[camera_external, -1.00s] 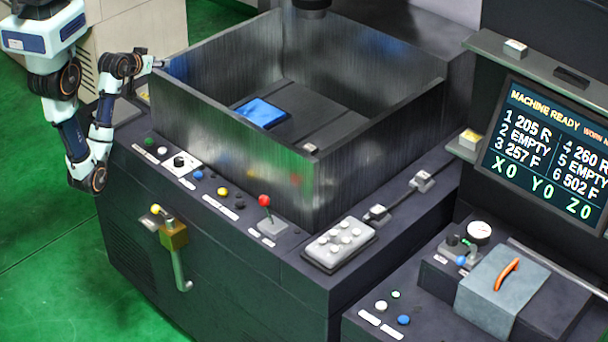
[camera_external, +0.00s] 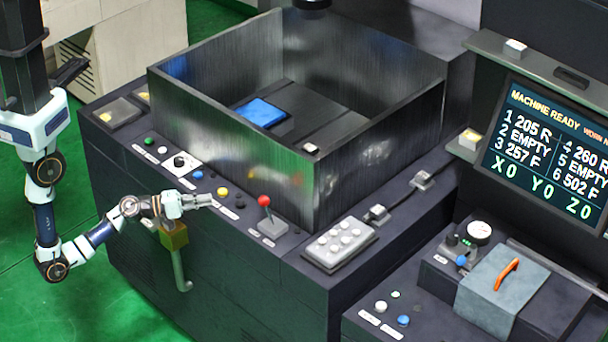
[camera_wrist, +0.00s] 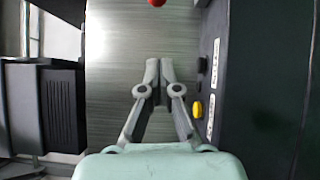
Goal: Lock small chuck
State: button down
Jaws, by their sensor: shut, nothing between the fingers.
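My gripper (camera_external: 208,201) is shut and empty. In the external view it appears near the front control ledge (camera_external: 150,165), left of a yellow button (camera_external: 222,192) and a black button (camera_external: 240,200). In the wrist view its fingertips (camera_wrist: 160,66) are together over the grey tank wall. The yellow button (camera_wrist: 197,109) and black button (camera_wrist: 202,65) lie to their right, apart from the fingers. A red ball knob (camera_wrist: 157,2) is at the top edge. I cannot identify the small chuck or tell which control belongs to it; the labels are unreadable.
The high-walled tank (camera_external: 230,150) holds a blue block (camera_external: 260,112). A red-knobbed lever (camera_external: 265,202) and a grey keypad (camera_external: 340,244) stand farther right. A brass valve (camera_external: 174,237) with a pipe projects from the front. The screen (camera_external: 545,150) reads MACHINE READY.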

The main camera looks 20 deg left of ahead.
aim_at(267, 212)
jog(key=shift+w+d, duration=0.1)
jog(key=shift+d, duration=0.05)
jog(key=x, duration=0.9)
jog(key=shift+w+d+r+p, duration=0.1)
jog(key=shift+d+r+p, duration=0.05)
jog(key=shift+d+p, duration=0.15)
jog(key=shift+s+d+r+p, duration=0.1)
jog(key=shift+d+p, duration=0.1)
jog(key=shift+d, duration=0.45)
jog(key=shift+s+d+f+p, duration=0.1)
jog(key=shift+s+d+p, duration=0.1)
jog(key=shift+d, duration=0.45)
jog(key=shift+s+d+r+p, duration=0.1)
jog(key=shift+d+p, duration=0.1)
jog(key=shift+d, duration=0.5)
jog(key=shift+d+r+p, duration=0.1)
jog(key=shift+r+p, duration=0.3)
jog(key=shift+p, duration=0.4)
jog(key=shift+m+p, duration=0.3)
jog(key=shift+p, duration=0.05)
